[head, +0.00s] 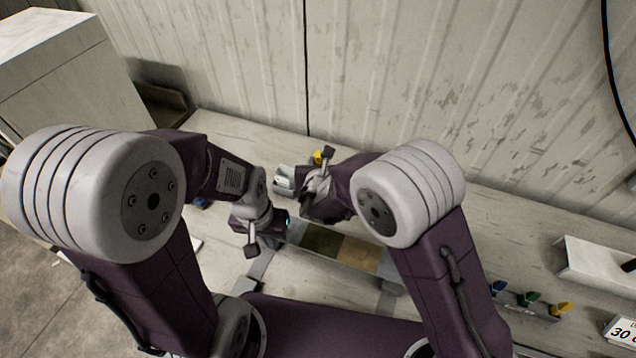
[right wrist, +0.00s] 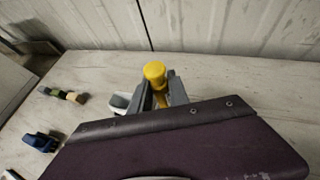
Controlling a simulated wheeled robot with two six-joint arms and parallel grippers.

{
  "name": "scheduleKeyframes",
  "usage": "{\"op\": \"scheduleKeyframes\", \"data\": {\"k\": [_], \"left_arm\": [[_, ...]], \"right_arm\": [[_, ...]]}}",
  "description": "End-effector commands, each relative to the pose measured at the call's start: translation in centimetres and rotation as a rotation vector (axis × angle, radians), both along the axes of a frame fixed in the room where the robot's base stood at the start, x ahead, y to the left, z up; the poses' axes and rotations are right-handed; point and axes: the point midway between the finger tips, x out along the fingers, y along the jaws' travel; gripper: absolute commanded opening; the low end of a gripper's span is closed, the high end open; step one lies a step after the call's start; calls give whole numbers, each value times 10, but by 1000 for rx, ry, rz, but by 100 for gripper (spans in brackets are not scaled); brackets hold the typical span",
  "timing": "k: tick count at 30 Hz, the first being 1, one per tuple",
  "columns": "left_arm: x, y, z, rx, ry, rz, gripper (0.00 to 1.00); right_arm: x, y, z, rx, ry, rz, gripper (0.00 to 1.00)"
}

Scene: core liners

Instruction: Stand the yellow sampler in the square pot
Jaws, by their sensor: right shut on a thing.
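The yellow sampler (right wrist: 155,74) stands up between the grey fingers of my right gripper (right wrist: 160,94) in the right wrist view. Its yellow top also shows in the head view (head: 318,157). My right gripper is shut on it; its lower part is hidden. A white, open container (right wrist: 119,103), seemingly the square pot, stands just left of the fingers, partly hidden by them. It also shows in the head view (head: 284,177). I cannot tell whether the sampler's lower end is inside it. My left gripper (head: 258,247) is near the core tray, and its jaw opening is not clear.
A long tray with dark and tan core (head: 341,247) lies under my arms. Blue, green and yellow pieces (head: 529,297) stand at right, near a number sign (head: 622,330) and a white channel (head: 600,262). A corrugated wall (head: 440,80) closes the back.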

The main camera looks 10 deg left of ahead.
Motion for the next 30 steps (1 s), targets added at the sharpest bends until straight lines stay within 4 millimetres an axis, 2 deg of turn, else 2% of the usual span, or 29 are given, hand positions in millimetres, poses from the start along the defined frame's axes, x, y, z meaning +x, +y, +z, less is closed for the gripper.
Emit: {"op": "scheduleKeyframes", "data": {"k": [5,12,26,27,28,30], "left_arm": [[0,0,0,0,0,0,0],[0,0,1,0,0,0,0],[0,0,-6,0,0,0,0],[0,0,-4,0,0,0,0],[0,0,-4,0,0,0,0],[0,0,-4,0,0,0,0]], "right_arm": [[0,0,-9,0,-1,-1,0],[0,-1,-48,-2,1,-1,0],[0,0,-55,2,-2,-2,0],[0,-1,-53,1,-1,-2,32],[0,-1,-53,1,-1,-2,41],[0,-1,-53,1,-1,-2,43]]}}
